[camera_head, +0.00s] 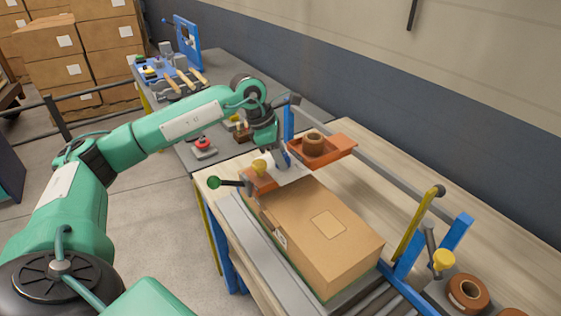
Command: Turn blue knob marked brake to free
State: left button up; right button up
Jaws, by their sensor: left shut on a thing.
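My left arm reaches in from the left, and its gripper (281,152) points down at a small white panel behind the cardboard box. A small blue knob (283,161) shows at the fingertips. The gripper is shut on it, and the fingers hide part of it. The mark "brake" and the word "free" are too small to read, and I cannot tell which way the knob points. A yellow knob (260,167) stands just left of the white panel (297,173). My right gripper is not in view.
A large cardboard box (320,238) lies in front of the panel. An orange tray (341,147) holding a brown turned piece (312,144) is close to the right of the gripper. A green ball-ended lever (213,182) sticks out left. Blue and yellow posts (417,224) stand at right.

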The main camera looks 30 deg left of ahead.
pick_arm(q)
jog(key=shift+n+b, duration=0.55)
jog(key=shift+n, duration=0.35)
jog(key=shift+n+t+y, duration=0.3)
jog(key=shift+n+t, duration=0.1)
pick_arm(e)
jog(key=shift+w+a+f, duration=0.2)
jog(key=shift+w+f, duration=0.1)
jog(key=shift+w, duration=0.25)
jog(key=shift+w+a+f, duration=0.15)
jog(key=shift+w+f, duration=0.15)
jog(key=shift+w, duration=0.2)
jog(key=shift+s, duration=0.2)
pick_arm(q)
jog(key=o, duration=0.7)
jog(key=shift+d, duration=0.1)
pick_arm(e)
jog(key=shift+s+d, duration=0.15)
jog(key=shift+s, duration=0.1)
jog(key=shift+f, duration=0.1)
